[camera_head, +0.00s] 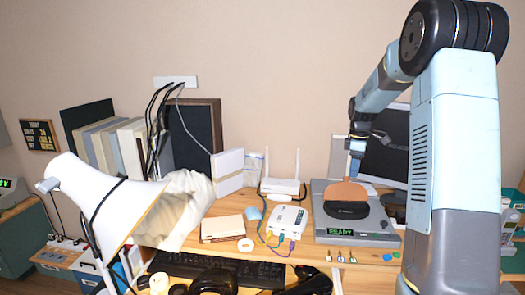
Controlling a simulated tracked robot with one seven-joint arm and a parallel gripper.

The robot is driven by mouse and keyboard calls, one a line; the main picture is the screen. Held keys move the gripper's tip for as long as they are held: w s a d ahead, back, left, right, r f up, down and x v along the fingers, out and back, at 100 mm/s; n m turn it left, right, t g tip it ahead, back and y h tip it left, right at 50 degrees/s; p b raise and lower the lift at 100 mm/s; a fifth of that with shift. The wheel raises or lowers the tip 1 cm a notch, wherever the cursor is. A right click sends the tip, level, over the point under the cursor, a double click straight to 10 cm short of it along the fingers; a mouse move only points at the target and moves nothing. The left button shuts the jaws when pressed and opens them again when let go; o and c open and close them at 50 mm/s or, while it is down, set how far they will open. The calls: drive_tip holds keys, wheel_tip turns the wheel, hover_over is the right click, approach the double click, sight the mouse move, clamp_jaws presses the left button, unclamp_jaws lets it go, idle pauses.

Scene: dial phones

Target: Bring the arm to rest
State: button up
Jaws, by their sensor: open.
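My arm, light blue with dark joints, rises at the right of the head view and reaches left and down over the wooden desk (312,262). My gripper (354,174) is small in the picture and points down above a grey device (385,239) with a green "READY" display. The jaws are open. A brown flat piece (345,191) and a black rounded object (347,210) are on the device, just below my gripper. I cannot tell whether the fingertips touch the brown piece.
A dark monitor (388,150) stands close behind my forearm. A white router (283,186) with antennas and a white box with cables (287,221) are left of the device. A large white lamp shade (100,198) and a black keyboard (215,268) are farther left. The space above the desk's middle is free.

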drive_tip(key=s+a+r+m+t, duration=0.1)
drive_tip(key=s+a+r+m, duration=0.2)
drive_tip(key=s+a+r, duration=0.35)
drive_tip(key=s+a+r+m+t, duration=0.2)
drive_tip(key=s+a+r+m, duration=0.15)
drive_tip(key=s+r, duration=0.6)
drive_tip(key=s+a+f+m+t, duration=0.1)
drive_tip(key=s+a+m, duration=0.1)
drive_tip(key=s, duration=0.9)
drive_tip(key=s+a+f+m+t, duration=0.1)
drive_tip(key=s+a+f+m, duration=0.1)
drive_tip(key=s, duration=1)
drive_tip(key=shift+a+f+m, duration=0.15)
drive_tip(key=shift+a+m, duration=0.35)
drive_tip(key=shift+m, duration=0.65)
drive_tip(key=shift+c, duration=0.3)
